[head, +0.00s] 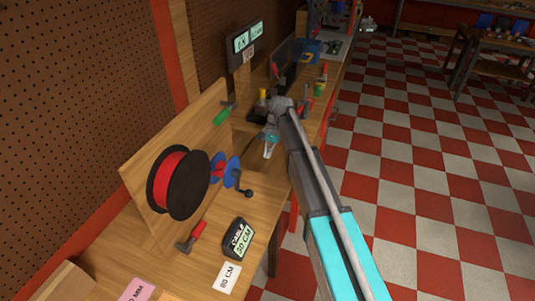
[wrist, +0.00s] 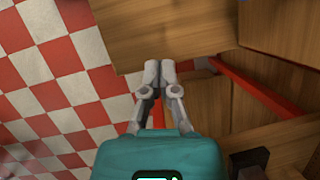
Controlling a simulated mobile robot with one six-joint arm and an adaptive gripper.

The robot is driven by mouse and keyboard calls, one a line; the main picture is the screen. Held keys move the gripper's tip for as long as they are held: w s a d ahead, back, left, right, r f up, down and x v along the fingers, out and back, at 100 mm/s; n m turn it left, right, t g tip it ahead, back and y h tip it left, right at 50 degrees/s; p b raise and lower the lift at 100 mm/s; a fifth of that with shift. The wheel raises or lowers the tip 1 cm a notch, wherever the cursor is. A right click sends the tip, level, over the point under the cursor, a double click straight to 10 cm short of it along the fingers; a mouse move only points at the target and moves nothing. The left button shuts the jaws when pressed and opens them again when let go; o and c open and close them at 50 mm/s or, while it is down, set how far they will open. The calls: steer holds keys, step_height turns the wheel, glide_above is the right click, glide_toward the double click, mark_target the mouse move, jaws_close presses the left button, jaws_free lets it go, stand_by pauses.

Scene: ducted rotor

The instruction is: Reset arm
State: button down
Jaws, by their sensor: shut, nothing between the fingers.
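My gripper (head: 267,152) is at the end of my grey and teal arm, over the front edge of the wooden workbench in the head view. In the wrist view my gripper (wrist: 159,68) has its two grey fingers together with nothing between them. Below the fingers are bare wooden boards of the bench (wrist: 170,30) and a checkered floor. My arm hides part of the bench front in the head view.
On the bench stand a black-and-red cable spool (head: 178,183), a blue reel (head: 224,170), a red-handled tool (head: 191,237) and a "CABLE 20 CM" display (head: 237,238). A screen (head: 247,40) stands farther back. The checkered floor (head: 430,170) at right is clear.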

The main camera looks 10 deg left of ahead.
stand_by(0.3)
steer(key=s+d+f+n+t+h, duration=0.1)
steer(key=s+d+n+t+h, duration=0.1)
steer(key=s+d, duration=2.1)
steer(key=d+n+t, duration=0.1)
steer(key=d+n, duration=0.1)
steer(key=d, duration=0.2)
steer(key=shift+s+d+f+n, duration=0.15)
steer(key=shift+s+n, duration=0.15)
steer(key=shift+s, duration=0.1)
